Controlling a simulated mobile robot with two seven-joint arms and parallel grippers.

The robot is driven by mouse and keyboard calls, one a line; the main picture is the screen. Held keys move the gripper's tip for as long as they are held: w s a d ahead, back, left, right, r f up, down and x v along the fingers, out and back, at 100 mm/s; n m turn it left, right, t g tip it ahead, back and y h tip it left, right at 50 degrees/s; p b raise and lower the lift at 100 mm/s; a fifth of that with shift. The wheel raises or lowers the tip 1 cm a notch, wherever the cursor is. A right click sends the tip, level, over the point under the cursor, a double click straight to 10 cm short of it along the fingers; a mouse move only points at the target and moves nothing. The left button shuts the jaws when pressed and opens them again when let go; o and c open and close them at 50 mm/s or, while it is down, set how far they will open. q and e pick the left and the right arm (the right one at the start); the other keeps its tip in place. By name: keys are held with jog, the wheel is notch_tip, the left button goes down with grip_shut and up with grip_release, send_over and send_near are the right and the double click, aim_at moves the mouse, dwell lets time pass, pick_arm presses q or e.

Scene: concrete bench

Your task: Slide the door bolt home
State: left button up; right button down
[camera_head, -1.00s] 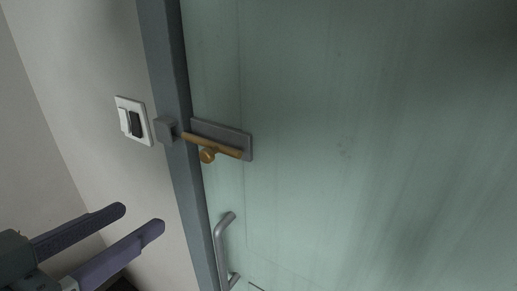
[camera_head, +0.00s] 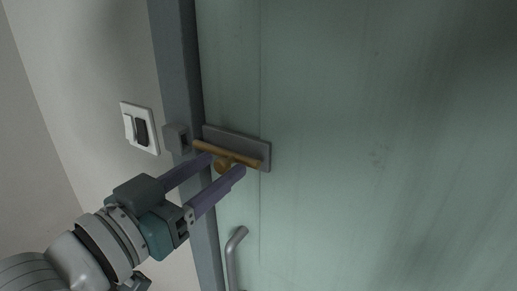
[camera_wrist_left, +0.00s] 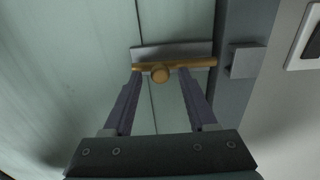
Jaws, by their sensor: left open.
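The brass door bolt (camera_head: 240,158) lies across a grey backplate (camera_head: 262,145) on the pale green door, with a round knob (camera_head: 222,165) on its front. Its left end stops close to the grey keeper (camera_head: 176,138) on the frame; in the left wrist view a small gap shows between the bolt (camera_wrist_left: 200,63) and the keeper (camera_wrist_left: 246,61). My left gripper (camera_head: 222,168) is open, its two purple fingers reaching up to either side of the knob; the knob (camera_wrist_left: 160,74) sits between the fingertips in the wrist view. I cannot tell whether they touch it. My right gripper is not seen.
A grey pull handle (camera_head: 233,255) stands out from the door below the bolt. A light switch (camera_head: 140,128) is on the wall left of the door frame (camera_head: 180,60). The door to the right is bare.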

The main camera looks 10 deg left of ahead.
pick_arm(q)
jog(key=shift+w, duration=0.3)
grip_shut()
dwell(0.3)
dwell(1.0)
